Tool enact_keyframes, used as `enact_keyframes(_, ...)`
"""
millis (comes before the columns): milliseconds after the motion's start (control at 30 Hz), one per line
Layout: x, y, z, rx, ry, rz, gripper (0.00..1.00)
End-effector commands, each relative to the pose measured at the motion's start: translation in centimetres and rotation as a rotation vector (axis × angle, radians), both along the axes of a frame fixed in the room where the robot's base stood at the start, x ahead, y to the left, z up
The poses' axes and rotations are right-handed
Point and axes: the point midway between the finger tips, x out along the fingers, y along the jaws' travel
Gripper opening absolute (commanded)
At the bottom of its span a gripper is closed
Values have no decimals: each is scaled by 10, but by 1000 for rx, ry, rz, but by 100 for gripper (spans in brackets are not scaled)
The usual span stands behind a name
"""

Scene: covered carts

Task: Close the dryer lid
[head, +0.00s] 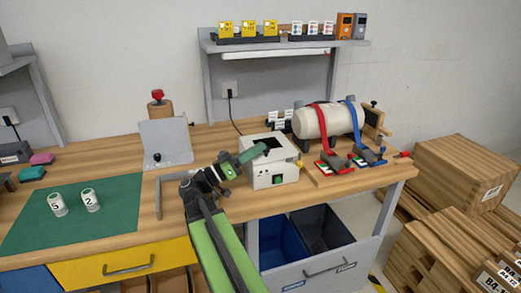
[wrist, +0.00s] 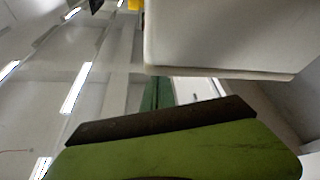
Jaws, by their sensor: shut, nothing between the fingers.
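A white box (head: 272,174) with a green button stands on the bench, and a dark patch shows on its top. I take it for the dryer, but no label shows. I cannot clearly make out its lid or how far that stands open. My gripper (head: 257,150) is shut and empty, its green fingers reaching over or against the box's upper left side. Whether they touch cannot be told. In the wrist view the green fingers (wrist: 150,94) are close together, beside a large white surface (wrist: 218,35), probably the box.
A grey upright panel (head: 167,140) with a black knob stands left of the box. A cream cylinder (head: 315,123) with red and blue straps and clamps stands right. White jars (head: 89,200) stand on the green mat (head: 105,220). A shelf (head: 280,44) is behind.

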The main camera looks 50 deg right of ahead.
Motion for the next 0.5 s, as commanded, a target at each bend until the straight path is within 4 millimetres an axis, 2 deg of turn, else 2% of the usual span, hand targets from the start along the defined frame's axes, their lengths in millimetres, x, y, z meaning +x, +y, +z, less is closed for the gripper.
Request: enact_keyframes(500, -7, -9, -7, 6, -3, -21, 0)
